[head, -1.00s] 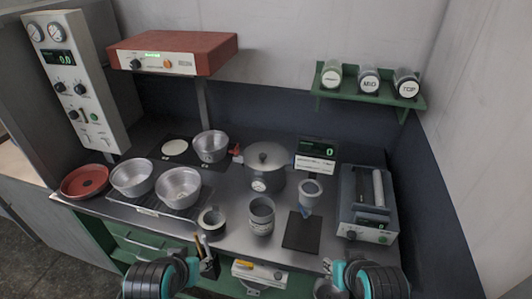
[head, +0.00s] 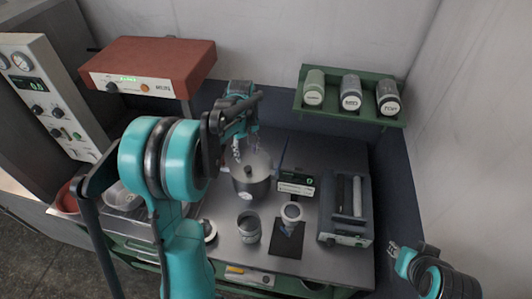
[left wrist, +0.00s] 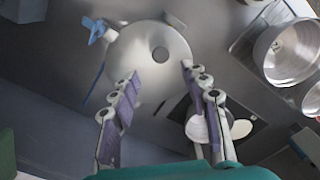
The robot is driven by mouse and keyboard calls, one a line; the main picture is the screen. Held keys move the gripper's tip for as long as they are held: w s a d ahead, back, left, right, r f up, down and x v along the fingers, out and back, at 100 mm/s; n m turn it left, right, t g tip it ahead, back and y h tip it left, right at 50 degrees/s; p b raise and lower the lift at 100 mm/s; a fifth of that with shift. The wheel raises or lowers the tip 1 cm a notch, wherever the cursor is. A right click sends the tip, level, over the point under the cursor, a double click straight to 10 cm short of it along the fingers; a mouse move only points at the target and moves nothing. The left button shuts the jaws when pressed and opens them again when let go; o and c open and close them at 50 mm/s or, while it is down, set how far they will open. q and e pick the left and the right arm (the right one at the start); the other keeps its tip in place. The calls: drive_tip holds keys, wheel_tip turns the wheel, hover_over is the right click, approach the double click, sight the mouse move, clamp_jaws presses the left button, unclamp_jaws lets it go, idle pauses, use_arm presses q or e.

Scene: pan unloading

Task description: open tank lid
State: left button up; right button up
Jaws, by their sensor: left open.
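The tank is a grey metal pot (head: 251,189) on the bench, with a round lid (head: 262,163) and a dark knob (head: 248,171) on top. The lid looks seated on the pot. In the left wrist view the lid (left wrist: 140,78) and its knob (left wrist: 160,55) lie ahead of the fingertips. My left gripper (head: 243,150) is over the back left of the tank; in the left wrist view it (left wrist: 160,72) is open and empty, its fingers apart on either side of the knob's line. My right gripper (head: 394,248) is at the lower right, away from the tank; its jaws are unclear.
A jar (head: 249,227), a cup (head: 291,212) and a device with rollers (head: 347,208) stand right and in front of the tank. A shelf (head: 345,112) holds three jars above. Metal bowls (left wrist: 288,50) lie beside the tank. My left arm hides much of the bench's left.

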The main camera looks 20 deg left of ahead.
sight(248, 168)
use_arm(q)
wheel_tip(248, 168, down, 8)
drive_tip(key=shift+s+r+b, duration=0.15)
drive_tip(key=shift+b, duration=0.25)
clamp_jaws()
